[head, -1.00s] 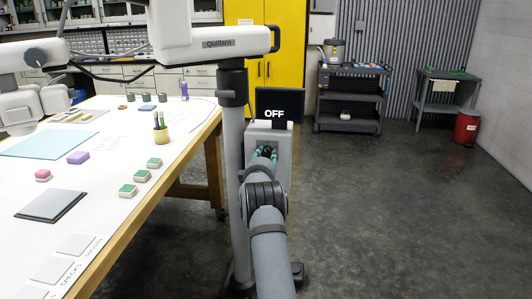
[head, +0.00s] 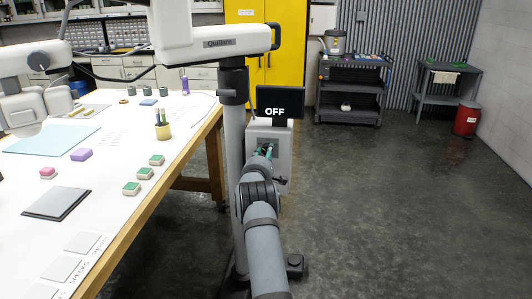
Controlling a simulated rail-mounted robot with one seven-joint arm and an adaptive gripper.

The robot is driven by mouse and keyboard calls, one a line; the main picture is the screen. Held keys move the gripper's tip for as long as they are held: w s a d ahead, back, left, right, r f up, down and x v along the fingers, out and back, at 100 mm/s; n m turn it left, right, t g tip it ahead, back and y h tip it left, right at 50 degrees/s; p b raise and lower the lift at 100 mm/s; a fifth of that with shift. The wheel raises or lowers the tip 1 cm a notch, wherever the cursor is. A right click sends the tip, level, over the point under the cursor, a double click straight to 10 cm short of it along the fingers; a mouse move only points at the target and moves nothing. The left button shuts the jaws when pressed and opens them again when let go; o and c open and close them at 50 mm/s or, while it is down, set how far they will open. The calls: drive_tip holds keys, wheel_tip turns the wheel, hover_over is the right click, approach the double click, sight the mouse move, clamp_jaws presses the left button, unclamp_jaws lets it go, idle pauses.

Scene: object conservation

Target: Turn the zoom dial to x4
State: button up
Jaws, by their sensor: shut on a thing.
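A microscope-like stand marked Quiltarn (head: 219,43) stands beside the table on a grey column. A black screen (head: 293,97) on it reads OFF in white letters. Below the screen is a grey control box (head: 283,139). My gripper (head: 266,149) reaches away from me to the near face of this box. Its teal fingers are close together and shut on the zoom dial. The fingers and my arm hide the dial, so its markings cannot be read.
The white table (head: 110,190) on the left holds a grey pad (head: 58,202), several green-topped blocks, a purple block (head: 82,154) and a pencil cup (head: 163,132). The stand's column (head: 236,170) is close to the left of my arm. The floor to the right is clear.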

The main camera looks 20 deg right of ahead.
drive_tip(key=shift+w+a+r, duration=0.15)
drive_tip(key=shift+a+r, duration=0.05)
drive_tip(key=shift+a, duration=0.05)
drive_tip(key=o, duration=0.9)
drive_tip(key=shift+f, duration=0.1)
drive_tip(key=shift+o, duration=1.3)
drive_tip(key=shift+d+f, duration=0.1)
drive_tip(key=shift+d, duration=0.05)
drive_tip(key=f+v, duration=0.1)
drive_tip(key=v, duration=1.1)
drive_tip(key=shift+r, duration=0.45)
drive_tip(key=r+x, duration=0.1)
drive_tip(key=x, duration=1)
drive_tip(key=shift+w+d+f, duration=0.3)
drive_tip(key=shift+d+f, duration=0.05)
drive_tip(key=shift+f, duration=0.2)
drive_tip(key=shift+s+a, duration=0.1)
